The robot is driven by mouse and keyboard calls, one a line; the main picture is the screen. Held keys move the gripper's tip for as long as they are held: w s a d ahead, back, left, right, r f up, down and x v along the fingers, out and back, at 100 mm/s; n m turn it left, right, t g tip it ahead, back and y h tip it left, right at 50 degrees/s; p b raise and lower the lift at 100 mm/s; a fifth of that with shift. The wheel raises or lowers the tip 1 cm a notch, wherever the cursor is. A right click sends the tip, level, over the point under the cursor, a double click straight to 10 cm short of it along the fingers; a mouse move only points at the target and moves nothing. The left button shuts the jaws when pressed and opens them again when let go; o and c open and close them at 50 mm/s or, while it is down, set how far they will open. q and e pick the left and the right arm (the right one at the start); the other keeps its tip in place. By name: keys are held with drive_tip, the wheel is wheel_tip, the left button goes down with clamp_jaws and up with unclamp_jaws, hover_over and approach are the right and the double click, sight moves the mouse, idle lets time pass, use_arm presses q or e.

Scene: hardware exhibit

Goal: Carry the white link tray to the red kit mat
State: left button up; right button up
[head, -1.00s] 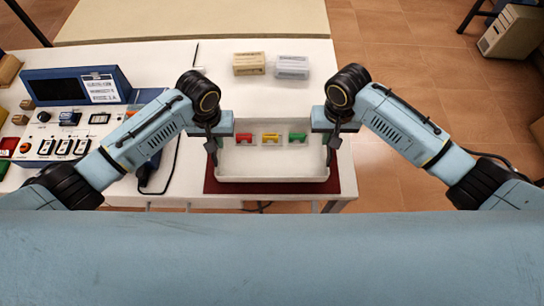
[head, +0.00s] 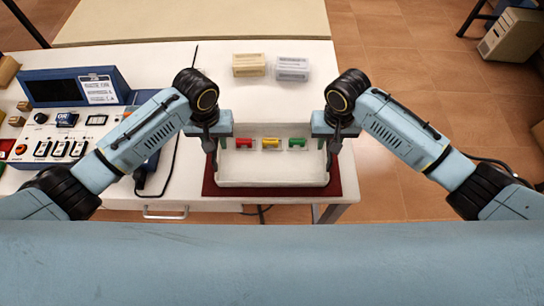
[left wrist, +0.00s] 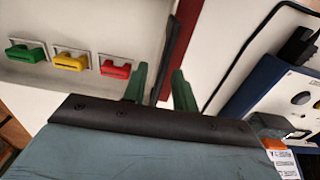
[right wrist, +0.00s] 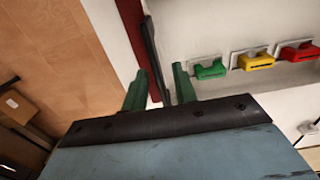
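The white link tray (head: 272,178) rests on the red kit mat (head: 343,178); the mat shows along its front and sides. Red, yellow and green links stand along the tray's back wall. My left gripper (head: 211,146) is at the tray's left side and my right gripper (head: 333,146) at its right side. In the left wrist view the green fingers (left wrist: 160,88) stand either side of a dark upright piece at the tray's side, with gaps visible. In the right wrist view the fingers (right wrist: 159,88) likewise stand apart around a dark piece. Both grippers look open.
A tan box (head: 249,65) and a grey-white box (head: 292,69) stand behind the tray. A blue control panel (head: 75,88) with switches and a cable fills the table's left. The white table (head: 225,100) is clear between the boxes and tray. Its right edge is close to the mat.

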use_arm(q)
wheel_tip(320, 180, up, 10)
drive_tip(key=shift+f, duration=0.1)
use_arm(e)
wheel_tip(320, 180, up, 12)
idle(0.5)
use_arm(q)
drive_tip(key=shift+s, duration=0.1)
idle(0.3)
